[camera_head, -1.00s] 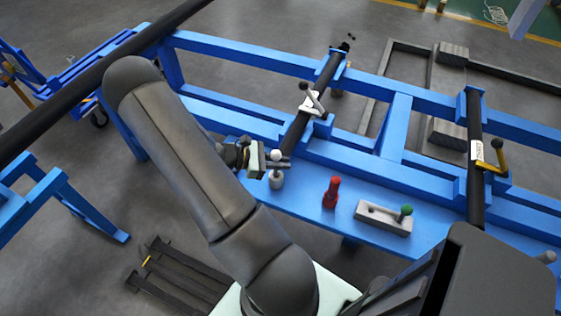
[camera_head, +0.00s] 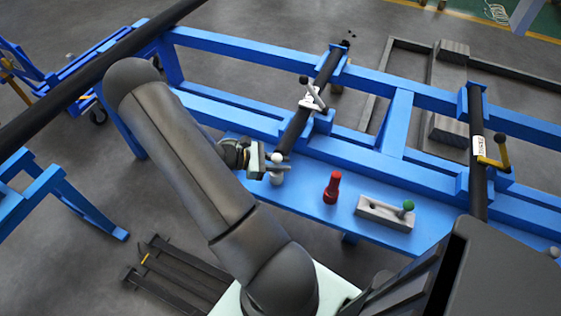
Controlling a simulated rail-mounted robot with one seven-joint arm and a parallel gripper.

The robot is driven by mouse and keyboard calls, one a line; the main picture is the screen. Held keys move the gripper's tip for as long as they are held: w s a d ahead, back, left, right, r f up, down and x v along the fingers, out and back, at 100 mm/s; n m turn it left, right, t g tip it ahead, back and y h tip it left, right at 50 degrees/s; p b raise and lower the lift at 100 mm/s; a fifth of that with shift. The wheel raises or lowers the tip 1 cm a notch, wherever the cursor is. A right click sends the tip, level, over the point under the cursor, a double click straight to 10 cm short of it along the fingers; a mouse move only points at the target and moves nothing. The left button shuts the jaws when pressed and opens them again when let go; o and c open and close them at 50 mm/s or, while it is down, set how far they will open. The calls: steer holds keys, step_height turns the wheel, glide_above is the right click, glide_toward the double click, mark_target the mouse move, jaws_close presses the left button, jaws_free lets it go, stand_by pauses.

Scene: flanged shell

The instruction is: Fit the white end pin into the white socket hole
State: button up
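The white end pin, seen by its white ball head (camera_head: 277,158), stands at the fingers of my gripper (camera_head: 278,166), which are shut on it just below the ball. Directly under the fingers a short pale grey-white cylinder, apparently the white socket (camera_head: 277,180), stands on the blue bench. The fingers hide the pin's shaft and the socket's hole. The ball sits close above the socket, and the pin looks roughly upright. I cannot tell how deep the pin is in the hole.
To the right on the blue bench (camera_head: 310,204) stand a red peg (camera_head: 332,187) and a grey block (camera_head: 378,212) with a green-balled pin (camera_head: 408,206). Behind is a dark pipe (camera_head: 297,132) with a clamp (camera_head: 313,100). The bench between socket and red peg is clear.

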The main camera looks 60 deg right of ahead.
steer(key=shift+w+d, duration=0.25)
steer(key=shift+w, duration=0.1)
steer(key=shift+w+a+r, duration=0.1)
steer(key=shift+w, duration=0.05)
steer(key=v, duration=1.5)
steer(key=shift+a, duration=0.4)
steer(key=shift+w+a+r, duration=0.2)
steer(key=shift+w+a, duration=0.25)
steer(key=shift+a, duration=0.1)
steer(key=shift+r, duration=0.1)
